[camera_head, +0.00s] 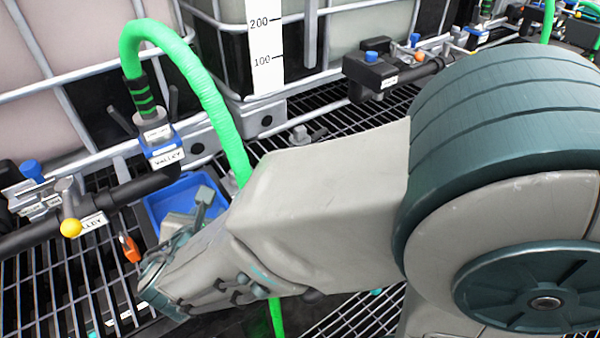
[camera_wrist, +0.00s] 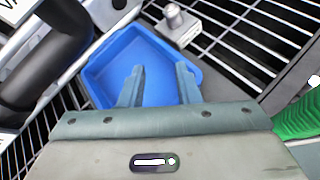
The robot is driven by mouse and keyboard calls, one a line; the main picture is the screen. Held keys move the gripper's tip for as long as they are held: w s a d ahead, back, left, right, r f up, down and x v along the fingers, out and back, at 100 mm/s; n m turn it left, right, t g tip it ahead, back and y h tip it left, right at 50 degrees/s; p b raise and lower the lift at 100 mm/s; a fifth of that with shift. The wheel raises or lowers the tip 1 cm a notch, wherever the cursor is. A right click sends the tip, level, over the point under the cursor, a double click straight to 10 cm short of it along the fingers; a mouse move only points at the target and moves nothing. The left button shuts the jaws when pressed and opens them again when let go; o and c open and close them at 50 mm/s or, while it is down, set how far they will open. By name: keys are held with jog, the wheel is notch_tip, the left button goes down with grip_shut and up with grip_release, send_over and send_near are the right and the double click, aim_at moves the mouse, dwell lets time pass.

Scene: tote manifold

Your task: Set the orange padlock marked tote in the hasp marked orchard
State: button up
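A smaller orange item (camera_head: 415,39) is on the far manifold, too small to identify. No mark "orchard" can be read, so I cannot tell which hasp it is. My gripper (camera_head: 192,208) is at the blue tray, right of the padlock and apart from it. In the wrist view my gripper (camera_wrist: 159,84) has its two fingers apart over the tray, with nothing between them.
The blue tray (camera_head: 157,208) looks empty in the wrist view. A black pipe (camera_head: 120,192) with valves and VALLEY labels runs along its left. A green hose (camera_head: 213,100) arches down close to my arm. White-framed tanks stand behind; the floor is open grating (camera_head: 60,285).

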jog(key=w+d+m+g+h, duration=0.3)
jog(key=d+m+g+h, duration=0.3)
jog(key=d+m, duration=1.2)
jog(key=s+d+m+g+y, duration=0.2)
jog(key=s+d+m, duration=0.1)
jog(key=d+m, duration=0.3)
jog(key=s+d+m+g+y, duration=0.2)
jog(key=s+d+m, duration=0.2)
jog(key=d+m, duration=0.3)
jog(key=shift+d+f+m+y, duration=0.15)
jog(key=shift+f+m+y, duration=0.2)
jog(key=shift+m, duration=0.65)
jog(key=shift+o, duration=0.3)
jog(key=shift+r+m, duration=0.1)
jog(key=shift+m, duration=0.4)
jog(key=shift+s, duration=0.15)
